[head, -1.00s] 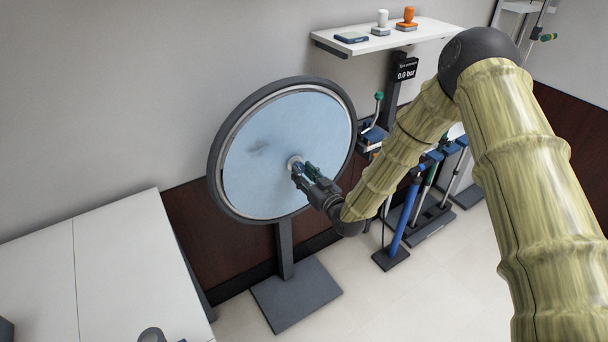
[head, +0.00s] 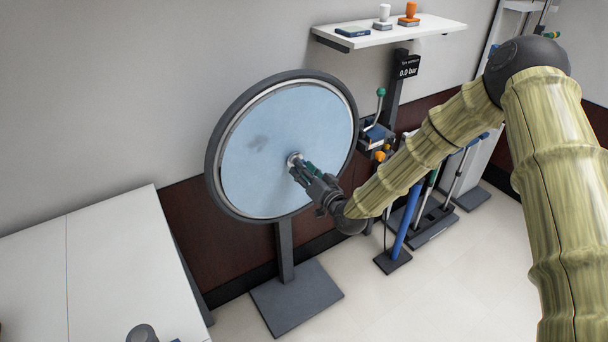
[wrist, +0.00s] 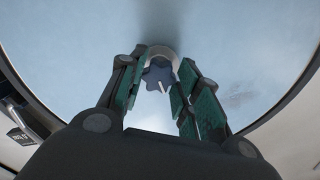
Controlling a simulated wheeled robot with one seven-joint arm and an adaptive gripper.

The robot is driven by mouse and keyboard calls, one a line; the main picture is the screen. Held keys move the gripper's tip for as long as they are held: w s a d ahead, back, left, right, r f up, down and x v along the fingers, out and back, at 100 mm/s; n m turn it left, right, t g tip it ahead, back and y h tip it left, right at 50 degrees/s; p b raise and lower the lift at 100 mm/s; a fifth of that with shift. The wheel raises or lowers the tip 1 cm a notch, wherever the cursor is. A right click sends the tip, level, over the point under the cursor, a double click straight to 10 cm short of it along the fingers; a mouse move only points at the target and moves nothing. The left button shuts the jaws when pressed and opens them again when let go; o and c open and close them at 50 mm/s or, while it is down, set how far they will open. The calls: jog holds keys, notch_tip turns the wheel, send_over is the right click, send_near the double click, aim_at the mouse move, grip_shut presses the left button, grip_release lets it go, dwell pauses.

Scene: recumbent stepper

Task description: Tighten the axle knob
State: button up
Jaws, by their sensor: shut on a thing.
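The axle knob (wrist: 158,76) is a small dark blue-grey lobed knob with a pale mark, at the centre of the wheel's light blue disc. In the wrist view it sits between the green-padded fingers of my gripper (wrist: 160,88), which is shut on it. A pale ring shows behind the knob. In the head view my gripper (head: 303,168) reaches the hub from the lower right and mostly hides the knob. The wheel (head: 242,190) has a dark tyre and stands upright on a grey post with a flat base (head: 295,296).
A white shelf (head: 420,33) on the wall holds small items. Behind my arm stand a gauge display (head: 408,68) reading 0.0 bar, a green-knobbed lever (head: 380,94) and a blue pump-like tube (head: 405,222). A white table (head: 105,270) fills the lower left. Floor is clear in front.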

dwell(0.4)
jog(key=o, duration=1)
jog(key=shift+d, duration=0.1)
jog(key=shift+o, duration=0.2)
jog(key=shift+s, duration=0.1)
jog(key=v, duration=1.1)
jog(key=shift+s+d, duration=0.25)
jog(key=shift+s, duration=0.05)
